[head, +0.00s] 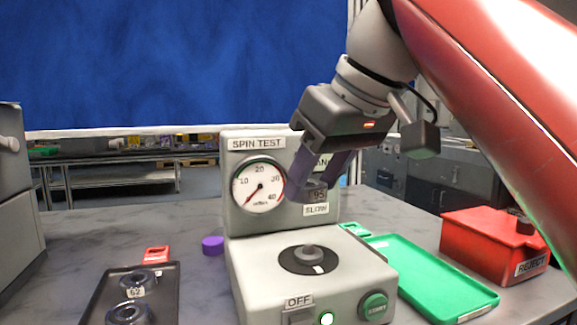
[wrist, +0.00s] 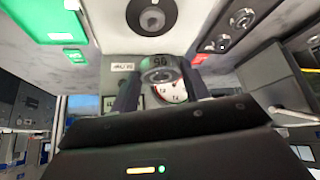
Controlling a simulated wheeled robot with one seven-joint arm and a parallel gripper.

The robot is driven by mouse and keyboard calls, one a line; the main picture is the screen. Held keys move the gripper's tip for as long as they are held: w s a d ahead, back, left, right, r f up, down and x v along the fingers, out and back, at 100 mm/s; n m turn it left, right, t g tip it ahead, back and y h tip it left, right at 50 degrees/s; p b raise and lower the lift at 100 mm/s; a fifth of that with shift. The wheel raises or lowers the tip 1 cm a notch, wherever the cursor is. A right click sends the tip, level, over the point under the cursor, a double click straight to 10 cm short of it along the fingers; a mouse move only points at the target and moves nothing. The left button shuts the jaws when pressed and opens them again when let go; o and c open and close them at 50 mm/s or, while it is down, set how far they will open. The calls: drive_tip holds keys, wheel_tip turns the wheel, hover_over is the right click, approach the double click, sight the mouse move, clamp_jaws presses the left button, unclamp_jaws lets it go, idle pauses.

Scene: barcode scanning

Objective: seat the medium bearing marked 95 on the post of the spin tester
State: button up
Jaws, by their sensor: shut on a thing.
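My gripper (head: 314,186) is shut on the dark bearing marked 95 (head: 317,196) and holds it in the air in front of the tester's upright panel. In the wrist view the bearing (wrist: 160,68) sits between the fingertips, its label upside down. The grey spin tester (head: 250,270) stands on the table. Its short post (head: 308,252) rises bare from a dark disc on the deck, below the held bearing and apart from it. The post also shows in the wrist view (wrist: 152,18). A switch marked OFF (head: 300,312) and a green START button (head: 374,306) are at the front.
A black tray (head: 97,300) at the left holds bearings, one labelled 62 (head: 138,278). An empty green tray (head: 440,275) lies to the right. A red REJECT bin (head: 490,245) stands beyond it with a dark item on top. A purple cylinder (head: 212,245) is beside the tester.

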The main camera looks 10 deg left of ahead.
sight(309, 244)
drive_tip(key=shift+s+d+f, duration=0.1)
drive_tip(key=shift+f, duration=0.45)
drive_tip(key=shift+f+b, duration=1.2)
drive_tip(key=shift+f, duration=0.75)
drive_tip(key=shift+d+f+b, duration=0.1)
drive_tip(key=shift+f+b, duration=0.5)
drive_tip(key=shift+f, duration=0.5)
drive_tip(key=o, duration=1.1)
drive_tip(key=shift+o, duration=0.5)
drive_tip(key=shift+o, duration=1.4)
